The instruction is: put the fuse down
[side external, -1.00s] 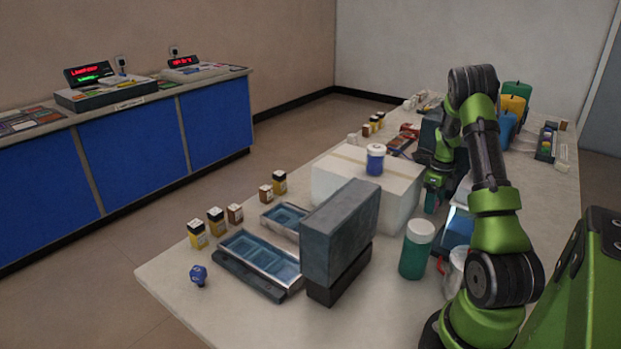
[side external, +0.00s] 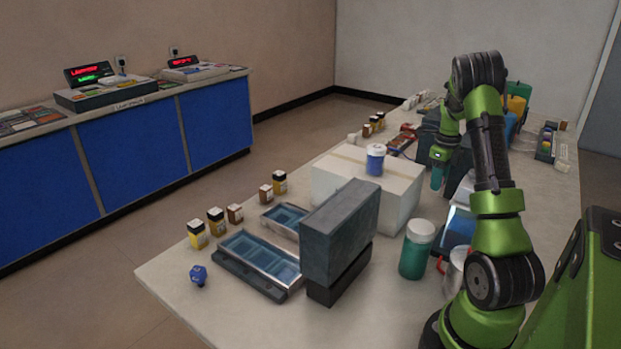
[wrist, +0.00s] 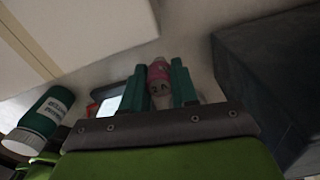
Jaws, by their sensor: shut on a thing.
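My gripper (side external: 437,176) is above the table, beyond and right of the white box in the side external view. In the wrist view, its two green fingers (wrist: 160,85) are shut on a small pinkish-red cylinder, the fuse (wrist: 159,76). The fuse lies between the fingertips with one end facing the camera. In the side external view the fuse cannot be made out.
A green bottle with a white cap (side external: 416,250) stands nearer the camera. A dark box (wrist: 275,75) is close on the right in the wrist view.

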